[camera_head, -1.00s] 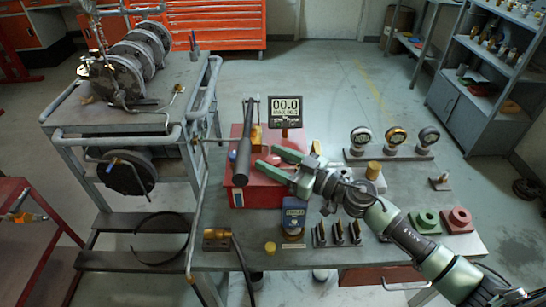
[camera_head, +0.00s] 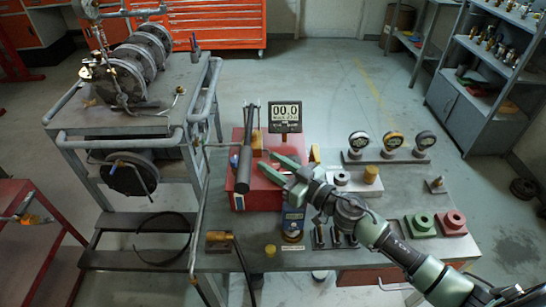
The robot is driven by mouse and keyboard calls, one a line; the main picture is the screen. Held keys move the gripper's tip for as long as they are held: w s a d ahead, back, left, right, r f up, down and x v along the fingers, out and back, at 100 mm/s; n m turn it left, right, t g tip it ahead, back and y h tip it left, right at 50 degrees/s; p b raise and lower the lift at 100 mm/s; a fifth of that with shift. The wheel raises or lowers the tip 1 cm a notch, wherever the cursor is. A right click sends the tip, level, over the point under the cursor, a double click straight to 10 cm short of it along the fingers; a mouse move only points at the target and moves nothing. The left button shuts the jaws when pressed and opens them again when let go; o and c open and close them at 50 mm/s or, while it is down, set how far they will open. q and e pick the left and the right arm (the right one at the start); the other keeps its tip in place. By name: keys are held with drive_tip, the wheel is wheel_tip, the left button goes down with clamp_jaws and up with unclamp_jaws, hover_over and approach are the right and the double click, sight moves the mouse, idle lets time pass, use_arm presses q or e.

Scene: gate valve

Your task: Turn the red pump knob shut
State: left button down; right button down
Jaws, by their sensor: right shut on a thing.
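The red pump (camera_head: 241,187) is a red box on the grey workbench, with a long black lever handle (camera_head: 244,165) standing over it. My right gripper (camera_head: 270,167) reaches in from the right at the pump's right side, its two green fingers pointing left. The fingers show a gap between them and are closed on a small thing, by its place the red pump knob. The knob itself is not clearly visible between the fingers and against the red box. A display (camera_head: 285,115) reading 00.0 stands behind the pump. My left gripper is out of view.
Gauges (camera_head: 391,146) stand on a rack at the back right of the bench (camera_head: 440,262). Green (camera_head: 419,224) and red (camera_head: 453,222) blocks lie at the right. A grey cart (camera_head: 125,125) stands left.

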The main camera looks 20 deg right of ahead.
drive_tip(key=shift+a+r+m+t+h+p, duration=0.1)
drive_tip(key=shift+r+m+t+h+p, duration=0.1)
drive_tip(key=shift+m+t+h+p, duration=0.65)
drive_tip(key=shift+f+m+h, duration=0.15)
drive_tip(key=shift+m+h, duration=0.4)
drive_tip(key=shift+h, duration=0.4)
drive_tip(key=shift+f+m+h, duration=0.1)
drive_tip(key=shift+m+h, duration=0.3)
drive_tip(key=shift+h, duration=0.2)
drive_tip(key=m+t+h+b, duration=0.1)
drive_tip(key=m+h+b, duration=0.1)
drive_tip(key=h, duration=0.1)
drive_tip(key=shift+f, duration=0.2)
drive_tip(key=shift+m+h+b, duration=0.6)
drive_tip(key=shift+h+b, duration=0.4)
drive_tip(key=shift+h, duration=0.2)
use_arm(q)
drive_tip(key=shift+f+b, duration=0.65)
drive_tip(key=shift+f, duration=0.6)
use_arm(e)
drive_tip(key=shift+r+m+h, duration=0.2)
drive_tip(key=shift+m+h, duration=0.3)
drive_tip(key=shift+h, duration=0.3)
drive_tip(key=c, duration=1)
unclamp_jaws()
drive_tip(key=shift+r, duration=0.1)
